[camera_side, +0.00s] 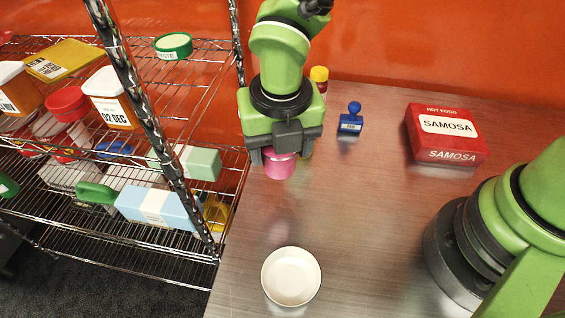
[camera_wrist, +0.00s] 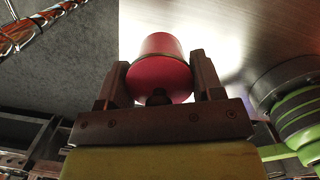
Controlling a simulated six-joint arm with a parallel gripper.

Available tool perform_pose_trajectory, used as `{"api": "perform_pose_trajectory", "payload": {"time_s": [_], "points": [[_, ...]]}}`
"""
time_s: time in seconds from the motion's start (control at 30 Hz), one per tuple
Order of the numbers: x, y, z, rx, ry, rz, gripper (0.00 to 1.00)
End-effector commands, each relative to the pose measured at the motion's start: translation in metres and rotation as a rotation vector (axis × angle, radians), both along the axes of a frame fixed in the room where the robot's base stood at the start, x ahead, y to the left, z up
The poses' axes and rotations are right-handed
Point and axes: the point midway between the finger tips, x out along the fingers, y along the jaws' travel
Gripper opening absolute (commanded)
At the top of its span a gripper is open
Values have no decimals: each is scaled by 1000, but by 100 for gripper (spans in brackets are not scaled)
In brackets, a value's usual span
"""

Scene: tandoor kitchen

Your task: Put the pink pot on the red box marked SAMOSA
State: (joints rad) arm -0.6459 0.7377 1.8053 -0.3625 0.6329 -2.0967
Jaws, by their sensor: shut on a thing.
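The pink pot (camera_side: 279,168) is between the fingers of my gripper (camera_side: 279,157) near the left edge of the table in the side view. My gripper is shut on it. In the wrist view the pot (camera_wrist: 160,65) looks dark pink and sits between both fingers of the gripper (camera_wrist: 160,80). I cannot tell whether the pot touches the table. The red box marked SAMOSA (camera_side: 440,150) lies at the back right of the table, well apart from the gripper. Its top, with a white label, is bare.
A blue stamp-like item (camera_side: 350,124) stands between pot and box. A yellow-capped bottle (camera_side: 319,80) is partly hidden behind my arm. A white bowl (camera_side: 291,276) sits at the front. A wire shelf (camera_side: 200,140) with containers stands left. The table's middle (camera_side: 370,210) is clear.

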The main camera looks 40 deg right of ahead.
Motion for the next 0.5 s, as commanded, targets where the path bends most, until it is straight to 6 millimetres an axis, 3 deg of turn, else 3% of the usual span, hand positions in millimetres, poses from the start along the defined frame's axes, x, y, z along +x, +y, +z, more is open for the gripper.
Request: {"api": "perform_pose_trajectory", "payload": {"time_s": [0.1, 0.37, 0.5], "points": [[1, 0, 14, 2, -3, 0, 32], [1, 0, 26, 1, -4, 1, 32], [1, 1, 51, 4, -7, 1, 32]]}}
